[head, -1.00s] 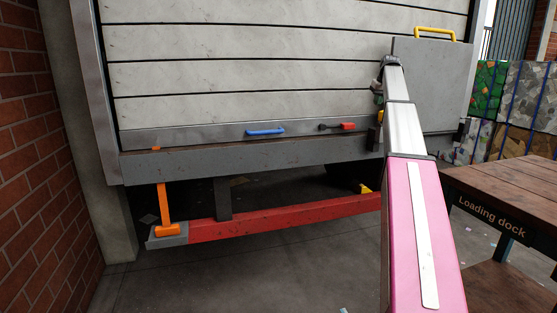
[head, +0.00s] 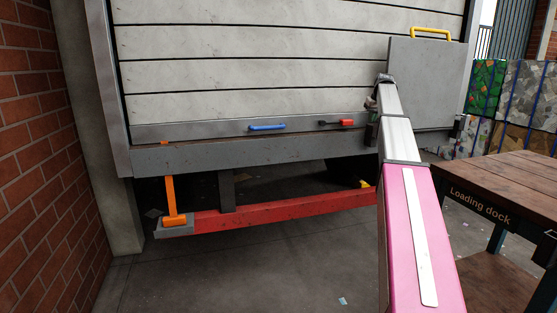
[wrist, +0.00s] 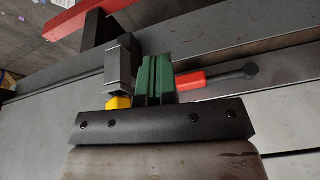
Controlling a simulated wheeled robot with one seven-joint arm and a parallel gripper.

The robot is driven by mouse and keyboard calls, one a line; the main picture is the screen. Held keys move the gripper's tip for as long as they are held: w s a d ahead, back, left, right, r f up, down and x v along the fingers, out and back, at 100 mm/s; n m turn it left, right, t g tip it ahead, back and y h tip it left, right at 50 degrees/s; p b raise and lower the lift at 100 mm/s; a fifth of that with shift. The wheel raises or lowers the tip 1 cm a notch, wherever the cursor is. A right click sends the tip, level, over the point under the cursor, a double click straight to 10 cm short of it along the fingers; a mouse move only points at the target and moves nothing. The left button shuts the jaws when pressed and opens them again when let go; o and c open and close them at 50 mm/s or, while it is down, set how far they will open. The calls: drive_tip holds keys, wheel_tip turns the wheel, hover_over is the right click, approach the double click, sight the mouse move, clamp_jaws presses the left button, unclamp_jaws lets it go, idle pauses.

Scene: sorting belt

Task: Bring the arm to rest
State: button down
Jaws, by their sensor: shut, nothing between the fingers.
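My arm, pink and silver, reaches forward in the head view toward the grey slatted shutter (head: 250,60). My gripper is small and mostly hidden at the arm's far end in that view.
A blue handle (head: 267,127) sits on the sill, with an orange post (head: 171,203) and red beam (head: 280,211) below. A grey panel with a yellow handle (head: 432,34) stands behind the arm's end. A wooden "Loading dock" table (head: 500,180) stands right. Floor left of my arm is mostly clear.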

drive_tip(key=s+a+f+g, duration=0.1)
drive_tip(key=s+a+f, duration=0.45)
drive_tip(key=f, duration=0.45)
drive_tip(key=s+a+f, duration=0.4)
drive_tip(key=s+f, duration=0.2)
drive_tip(key=f, duration=0.4)
drive_tip(key=s+a+f+g, duration=0.1)
drive_tip(key=s+a+f, duration=0.4)
drive_tip(key=f, duration=0.5)
drive_tip(key=s+a+f, duration=0.3)
drive_tip(key=s+f, duration=0.3)
drive_tip(key=s, duration=0.3)
drive_tip(key=s+a+f+m+g, duration=0.1)
drive_tip(key=s+a+f, duration=0.3)
drive_tip(key=s, duration=0.6)
drive_tip(key=s+a+f+h, duration=0.1)
drive_tip(key=s+a+f, duration=0.2)
drive_tip(key=s+f, duration=0.6)
drive_tip(key=shift+s+a, duration=0.15)
drive_tip(key=shift+s, duration=0.05)
drive_tip(key=shift+f, duration=0.1)
